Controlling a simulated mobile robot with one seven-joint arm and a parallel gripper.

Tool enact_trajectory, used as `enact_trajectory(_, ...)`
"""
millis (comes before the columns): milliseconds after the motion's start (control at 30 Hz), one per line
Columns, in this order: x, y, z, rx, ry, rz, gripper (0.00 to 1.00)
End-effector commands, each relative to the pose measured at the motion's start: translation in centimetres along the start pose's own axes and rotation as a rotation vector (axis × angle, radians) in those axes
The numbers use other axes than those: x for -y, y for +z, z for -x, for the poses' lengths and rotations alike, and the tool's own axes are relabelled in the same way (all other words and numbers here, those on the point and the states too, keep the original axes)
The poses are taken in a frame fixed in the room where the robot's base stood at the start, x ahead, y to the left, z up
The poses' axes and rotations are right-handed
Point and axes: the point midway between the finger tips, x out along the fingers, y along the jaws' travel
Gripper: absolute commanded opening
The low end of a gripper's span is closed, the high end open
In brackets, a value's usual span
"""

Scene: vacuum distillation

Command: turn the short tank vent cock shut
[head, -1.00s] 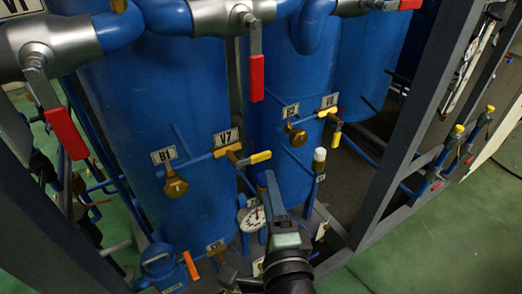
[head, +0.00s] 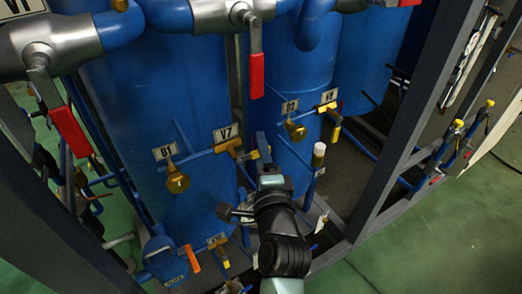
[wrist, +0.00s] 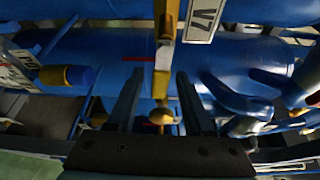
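The V7 cock (head: 229,146) is a brass valve with a yellow handle, mounted on a thin pipe on the front blue tank. Its handle points right and is partly hidden behind my gripper (head: 262,143). The similar V8 cock (head: 329,107) is on the tank behind; its yellow handle points down. The pictures do not show which cock serves the short tank. In the wrist view my gripper (wrist: 162,98) is open, its two dark fingers apart. A brass and yellow valve part (wrist: 163,58) beside the V7 tag (wrist: 204,14) lies between their lines; contact cannot be told.
Brass valves B1 (head: 177,180) and B2 (head: 296,131) flank V7. Red-handled valves (head: 256,75) hang from the upper pipes. A white-capped post (head: 318,154) stands right of my gripper. Grey frame posts (head: 408,130) bound the right side; green floor lies beyond.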

Motion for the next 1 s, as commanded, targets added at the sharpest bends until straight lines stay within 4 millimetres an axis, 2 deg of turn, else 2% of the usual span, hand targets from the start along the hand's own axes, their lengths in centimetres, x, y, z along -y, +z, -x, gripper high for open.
enact_trajectory(33, 0.00, 0.00, 0.01, 0.000, 0.000, 0.000, 0.42)
enact_trajectory(267, 0.00, -0.02, 0.03, 0.000, 0.000, 0.000, 0.00)
enact_trajectory(1000, -0.02, -0.04, 0.04, -0.001, 0.000, 0.000, 0.00)
